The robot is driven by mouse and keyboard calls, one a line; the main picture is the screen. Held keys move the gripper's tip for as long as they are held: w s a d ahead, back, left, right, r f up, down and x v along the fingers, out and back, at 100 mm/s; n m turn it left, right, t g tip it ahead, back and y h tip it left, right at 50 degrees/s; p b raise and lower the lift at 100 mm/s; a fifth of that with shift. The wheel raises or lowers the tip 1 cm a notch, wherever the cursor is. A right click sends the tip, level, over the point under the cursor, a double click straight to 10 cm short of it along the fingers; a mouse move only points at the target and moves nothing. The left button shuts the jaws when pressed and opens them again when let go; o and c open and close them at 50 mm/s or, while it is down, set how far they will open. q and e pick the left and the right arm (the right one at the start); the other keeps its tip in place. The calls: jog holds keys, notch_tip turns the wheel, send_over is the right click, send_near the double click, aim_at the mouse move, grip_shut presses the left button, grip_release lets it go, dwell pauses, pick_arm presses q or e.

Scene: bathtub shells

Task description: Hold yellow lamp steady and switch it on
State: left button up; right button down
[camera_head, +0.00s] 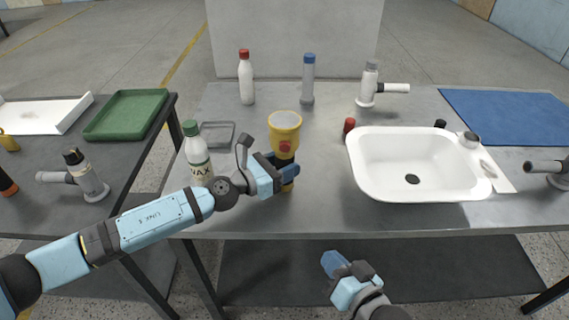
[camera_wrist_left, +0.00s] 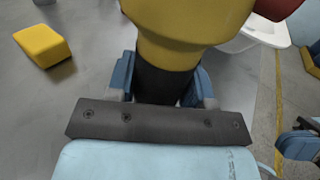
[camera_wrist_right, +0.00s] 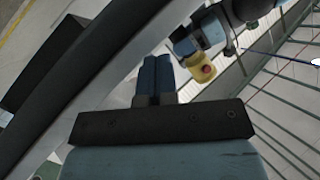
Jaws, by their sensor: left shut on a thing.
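The yellow lamp (camera_head: 284,128) stands upright near the front edge of the middle table, its wide pale-faced head up. A red knob (camera_head: 285,147) sits on its side facing me. My left gripper (camera_head: 286,172) is shut around the lamp's dark neck, below the head. In the left wrist view the fingers lie on both sides of the black neck (camera_wrist_left: 166,84). My right gripper (camera_head: 333,262) is shut and empty, low in front of the table. In the right wrist view its fingers (camera_wrist_right: 157,72) are together, with the lamp (camera_wrist_right: 196,62) and knob (camera_wrist_right: 206,69) beyond.
A white bottle with a green cap (camera_head: 197,152) stands left of the lamp, by a grey tray (camera_head: 232,128). A white sink (camera_head: 375,185) lies to the right. Bottles and a tap (camera_head: 369,85) stand behind. The left wrist view shows a yellow block (camera_wrist_left: 43,46).

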aim_at(285, 146)
jog(key=w+a+r+m+t+y, duration=0.1)
jog(key=w+a+r+y, duration=0.15)
jog(key=a+r, duration=0.35)
jog(key=w+a+r+m+y, duration=0.2)
jog(key=a+r+y, duration=0.2)
jog(key=r, duration=0.5)
jog(key=w, duration=0.8)
jog(key=shift+w+d, duration=0.2)
jog(key=shift+w, duration=0.05)
jog(key=shift+w, duration=0.1)
dwell(0.9)
jog(key=shift+w, duration=0.45)
dwell(0.3)
jog(key=shift+s, duration=0.55)
